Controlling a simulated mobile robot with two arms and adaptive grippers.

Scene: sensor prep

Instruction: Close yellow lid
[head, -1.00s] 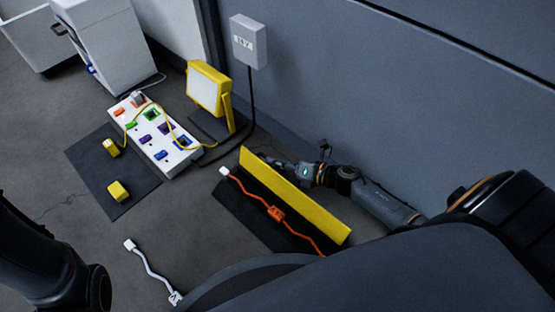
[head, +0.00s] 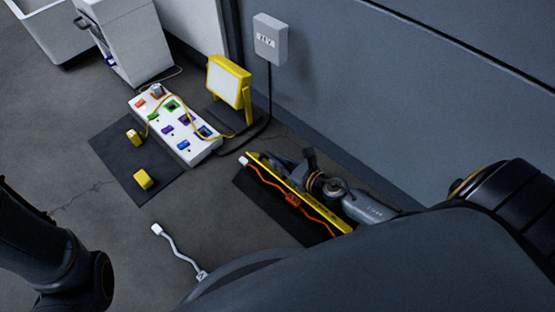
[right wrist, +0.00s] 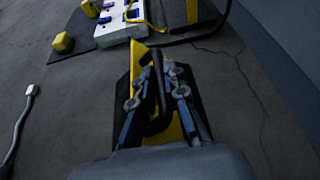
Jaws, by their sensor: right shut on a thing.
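The yellow lid (head: 322,208) shows as a thin slanted strip along a dark mat or base (head: 297,231) on the floor in the head view. My right gripper (head: 284,162) is at the lid's wall side, partly hidden by the arm. In the right wrist view, the fingers (right wrist: 156,85) are closed around a dark bar that looks like the lid's handle, with the yellow lid (right wrist: 138,52) showing behind them. An orange cable (head: 292,199) lies along the lid's near side. My left gripper is out of view.
A white power strip (head: 203,150) with coloured switches stands at the upper left, beside a yellow work lamp (head: 229,82). Yellow blocks (head: 143,179) lie on a dark mat (head: 110,145). A white cable (head: 176,248) lies on the floor. The wall is close on the right.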

